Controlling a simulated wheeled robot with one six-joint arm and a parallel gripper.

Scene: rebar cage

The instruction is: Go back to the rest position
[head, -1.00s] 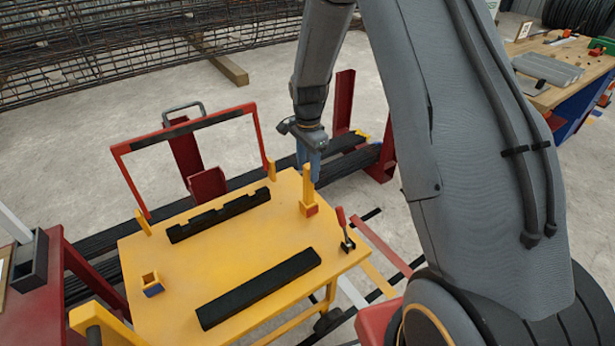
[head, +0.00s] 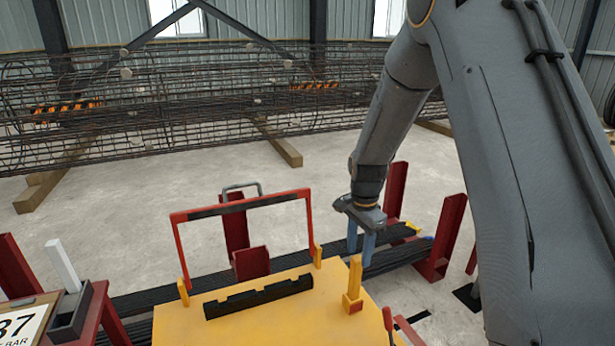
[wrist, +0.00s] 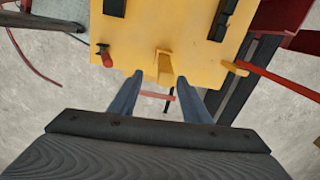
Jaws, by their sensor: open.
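My gripper (head: 361,246) hangs from my arm beside the right side of the yellow table, its two blue fingers apart with nothing between them. In the wrist view my gripper (wrist: 160,82) is also open, with the yellow table (wrist: 148,50) beyond the fingertips. A small yellow upright post (head: 354,280) stands on the table's right corner, near the fingers but seemingly apart from them; it also shows in the wrist view (wrist: 165,65).
On the yellow table (head: 270,325) lies a black notched bar (head: 258,296), with a red frame (head: 176,245) standing behind it. A rebar cage (head: 200,95) runs along the back. Open floor (head: 130,210) lies between.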

